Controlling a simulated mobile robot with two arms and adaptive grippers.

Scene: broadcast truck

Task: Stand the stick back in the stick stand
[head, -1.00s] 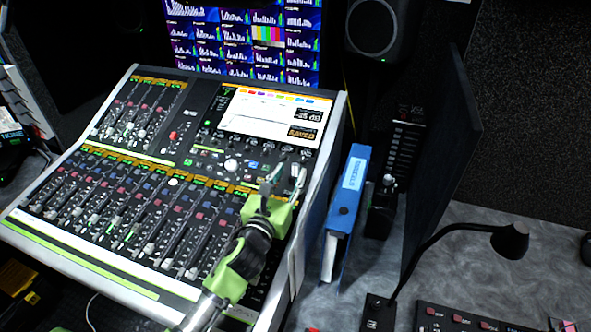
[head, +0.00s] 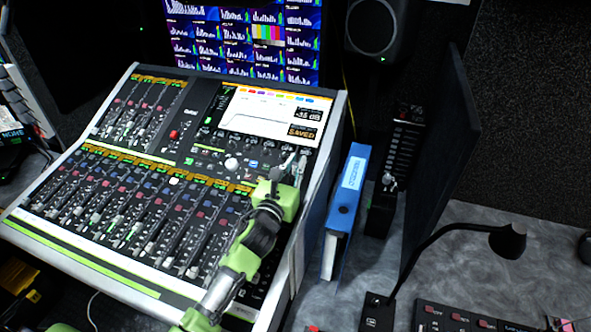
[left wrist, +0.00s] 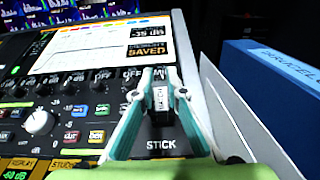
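My left gripper (head: 296,165) is over the right edge of the mixing console. In the left wrist view its two pale teal fingers (left wrist: 160,76) lean in and close on both sides of a small stick (left wrist: 161,98). The stick is pale with dark vertical lettering. A dark block (left wrist: 161,122) sits below it, above a printed STICK label; it looks like the stick stand. I cannot tell whether the stick is seated in it. In the head view the fingers hide the stick. My right gripper is not in view.
The console (head: 150,195) carries faders, knobs and a lit screen (head: 272,112). A blue binder (head: 347,205) stands close to its right, also in the left wrist view (left wrist: 275,85). A gooseneck lamp or microphone (head: 507,241) arches at right.

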